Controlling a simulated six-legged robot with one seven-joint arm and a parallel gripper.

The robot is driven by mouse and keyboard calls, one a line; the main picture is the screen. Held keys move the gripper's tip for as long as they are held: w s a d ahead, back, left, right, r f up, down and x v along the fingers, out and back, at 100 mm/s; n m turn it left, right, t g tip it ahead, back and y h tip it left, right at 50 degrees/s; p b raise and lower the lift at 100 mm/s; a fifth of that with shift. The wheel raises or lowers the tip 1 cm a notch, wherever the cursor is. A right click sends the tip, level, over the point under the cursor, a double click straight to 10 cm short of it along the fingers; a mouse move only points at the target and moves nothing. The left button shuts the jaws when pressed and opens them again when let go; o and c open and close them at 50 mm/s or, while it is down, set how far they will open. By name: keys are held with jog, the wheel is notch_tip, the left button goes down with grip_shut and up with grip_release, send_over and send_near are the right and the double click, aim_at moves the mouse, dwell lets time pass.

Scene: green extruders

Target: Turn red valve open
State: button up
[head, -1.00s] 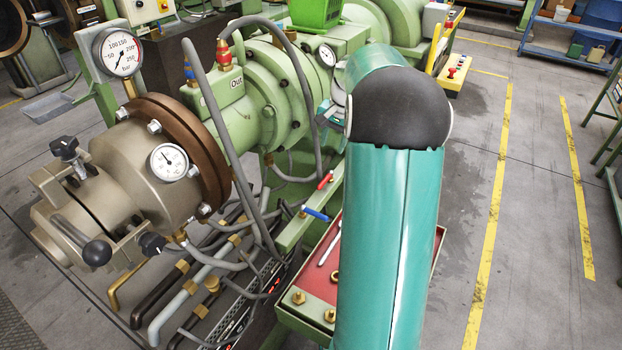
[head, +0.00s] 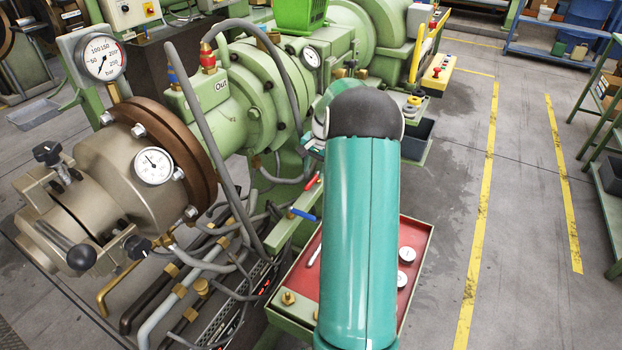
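A small valve lever with a red handle (head: 312,181) sticks out from the green machine frame, just above a lever with a blue handle (head: 302,214). Both are left of my teal arm. My arm stands in front of the machine and hides most of what lies behind it. A small teal and grey part at the far end of my arm, seemingly my gripper (head: 314,146), shows at the arm's left edge, above the red handle in the picture. Its fingers cannot be made out. I cannot tell whether it touches anything.
A red-topped tray (head: 407,235) with round dials lies beneath my arm. Grey hoses (head: 215,150) loop in front of the green extruder (head: 255,110). A brown flange (head: 180,150) and gauges stand at the left. The floor (head: 530,230) at the right, with yellow lines, is clear.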

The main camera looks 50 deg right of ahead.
aim_at(311, 182)
jog(key=f, duration=0.2)
jog(key=w+f, duration=0.1)
jog(key=f, duration=0.2)
jog(key=shift+a, duration=0.2)
jog(key=shift+r, duration=0.1)
jog(key=shift+c, duration=0.5)
grip_shut()
